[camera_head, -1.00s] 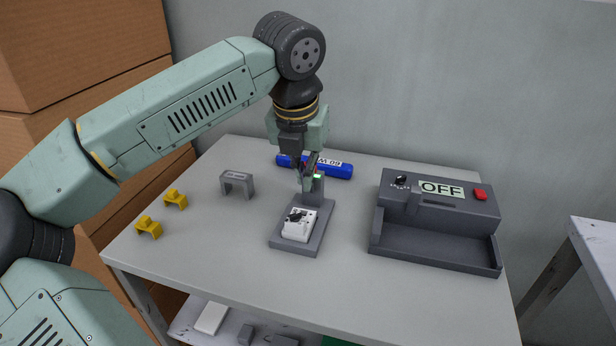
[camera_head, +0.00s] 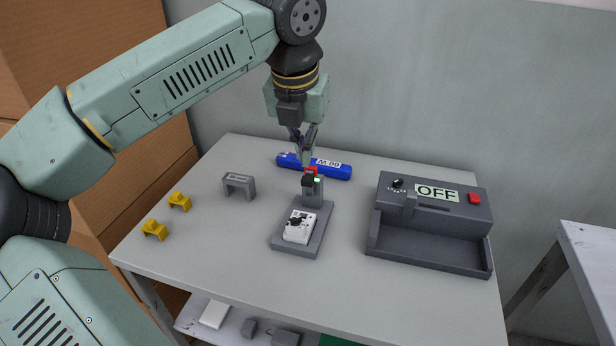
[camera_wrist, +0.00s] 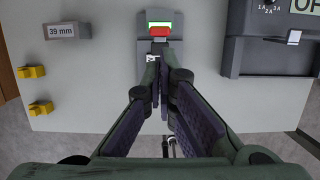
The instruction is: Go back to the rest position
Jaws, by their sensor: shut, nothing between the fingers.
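My gripper (camera_head: 304,158) is shut and empty. It points down above the table, just over a small grey fixture (camera_head: 285,246) with an upright post, a red part on top and a green light. A white block (camera_head: 299,228) with a dark knob-like part sits on the fixture's base. In the wrist view, my gripper (camera_wrist: 162,62) has its fingertips together, and the red part (camera_wrist: 159,30) with a green strip shows just beyond them. The gripper appears clear of the fixture.
A blue cylinder marked 60 W (camera_head: 330,171) lies behind the fixture. A dark grey box reading OFF (camera_head: 430,250) stands at right. A grey bridge-shaped block (camera_head: 239,185) and two yellow clips (camera_head: 154,230) are at left. Cardboard boxes (camera_head: 90,60) stand beside the table (camera_head: 210,255).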

